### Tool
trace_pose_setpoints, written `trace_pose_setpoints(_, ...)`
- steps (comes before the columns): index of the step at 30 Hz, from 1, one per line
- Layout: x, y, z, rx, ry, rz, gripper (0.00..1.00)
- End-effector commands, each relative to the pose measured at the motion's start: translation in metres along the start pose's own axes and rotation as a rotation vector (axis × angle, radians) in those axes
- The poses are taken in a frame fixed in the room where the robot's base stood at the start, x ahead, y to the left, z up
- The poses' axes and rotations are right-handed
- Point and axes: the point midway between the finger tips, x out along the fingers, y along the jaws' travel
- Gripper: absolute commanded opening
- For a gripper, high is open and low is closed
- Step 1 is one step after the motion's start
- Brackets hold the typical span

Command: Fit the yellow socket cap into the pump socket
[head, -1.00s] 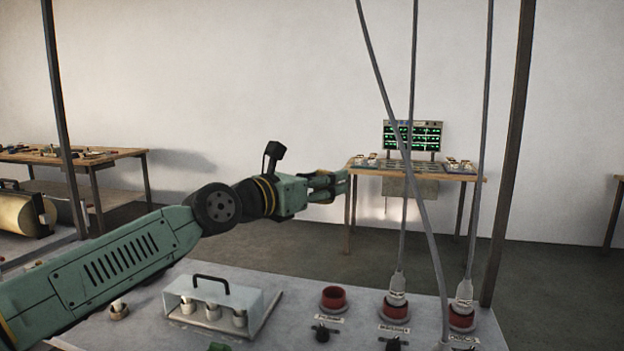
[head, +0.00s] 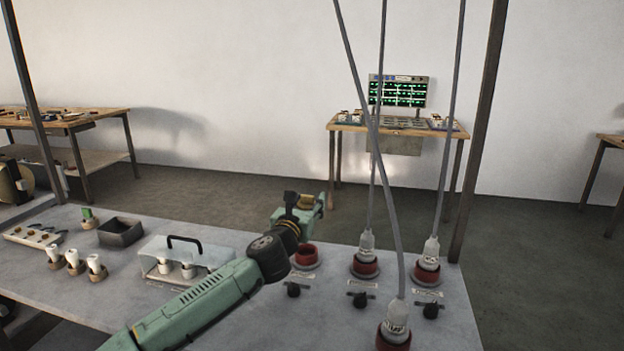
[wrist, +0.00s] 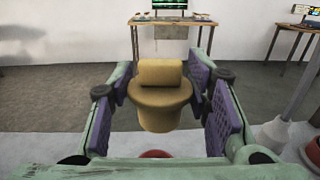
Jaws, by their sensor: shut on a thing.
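The yellow socket cap (wrist: 160,105) is held between the purple pads of my gripper (wrist: 160,88), with its grip block upward and its round body below. In the head view my gripper (head: 308,205) hangs above and just behind the one open red socket (head: 305,256), apart from it. A red edge of this socket (wrist: 155,154) shows at the bottom of the wrist view, nearer the camera than the cap.
Plugged sockets with grey cables stand to the right (head: 366,266) (head: 428,270) and in front (head: 393,338). Black knobs (head: 292,289) sit before the sockets. A clear handled cover (head: 185,258) stands left of my arm, with white fuses (head: 74,262) and a dark tray (head: 120,232) beyond.

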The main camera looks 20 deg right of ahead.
Motion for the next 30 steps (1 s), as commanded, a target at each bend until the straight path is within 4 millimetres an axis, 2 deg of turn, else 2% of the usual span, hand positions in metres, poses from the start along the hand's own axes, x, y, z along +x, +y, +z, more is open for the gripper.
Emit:
trace_pose_setpoints(3,0.002,0.005,-0.023,-0.005,0.0,0.029,0.21)
trace_pose_setpoints(8,0.002,0.011,-0.04,-0.002,-0.002,0.053,0.21)
trace_pose_setpoints(25,0.002,0.012,-0.046,-0.001,0.004,0.067,0.21)
trace_pose_setpoints(30,0.002,0.013,-0.058,-0.003,0.004,0.068,0.21)
